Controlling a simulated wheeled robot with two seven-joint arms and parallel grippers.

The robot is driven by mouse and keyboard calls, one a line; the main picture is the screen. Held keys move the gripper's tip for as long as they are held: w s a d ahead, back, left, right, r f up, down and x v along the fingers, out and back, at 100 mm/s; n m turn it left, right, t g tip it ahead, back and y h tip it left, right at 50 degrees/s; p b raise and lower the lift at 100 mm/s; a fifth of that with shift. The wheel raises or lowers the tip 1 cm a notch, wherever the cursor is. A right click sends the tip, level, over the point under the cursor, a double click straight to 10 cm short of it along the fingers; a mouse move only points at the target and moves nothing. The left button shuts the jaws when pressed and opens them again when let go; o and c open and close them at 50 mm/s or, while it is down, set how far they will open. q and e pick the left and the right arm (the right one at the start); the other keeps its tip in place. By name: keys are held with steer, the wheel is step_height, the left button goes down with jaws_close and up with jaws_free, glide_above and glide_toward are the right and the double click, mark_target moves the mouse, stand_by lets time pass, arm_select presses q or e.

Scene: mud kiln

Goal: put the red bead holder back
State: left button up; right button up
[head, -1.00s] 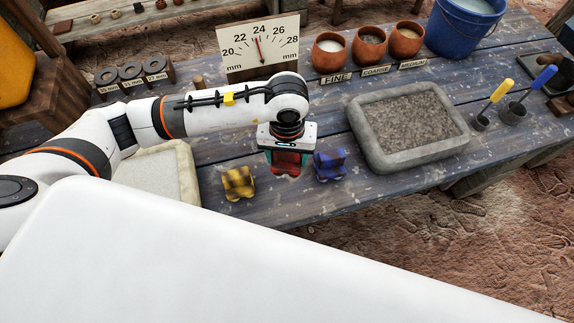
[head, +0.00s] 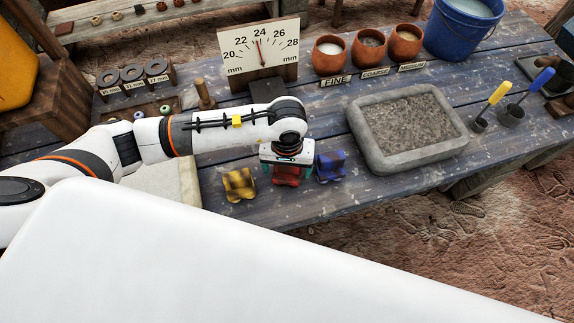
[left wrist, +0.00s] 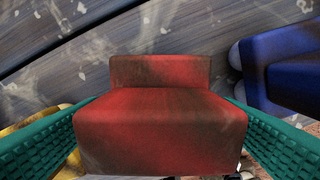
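The red bead holder (head: 287,174) is a small stepped block at the front of the table, between the yellow holder (head: 239,184) and the blue holder (head: 330,166). It appears upright and at about table height; I cannot tell whether its underside touches the wood. My left gripper (head: 287,168) reaches down over it from above. In the left wrist view the red holder (left wrist: 160,125) fills the space between the teal fingers, which press close on both its sides. The blue holder (left wrist: 285,70) shows at the right there. My right gripper is out of view.
A grey stone tray (head: 408,130) of grit stands to the right. A dial gauge (head: 260,50) stands behind my arm, with clay pots (head: 368,48) beside it. A pale slab (head: 165,180) lies left of the yellow holder. The yellow and blue holders leave little side room.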

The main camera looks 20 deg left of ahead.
arm_select(q)
steer(key=shift+r, duration=0.1)
steer(key=shift+r+p, duration=0.2)
steer(key=shift+p, duration=0.15)
step_height(320, 180, up, 12)
steer(key=b, duration=0.3)
steer(key=shift+f, duration=0.1)
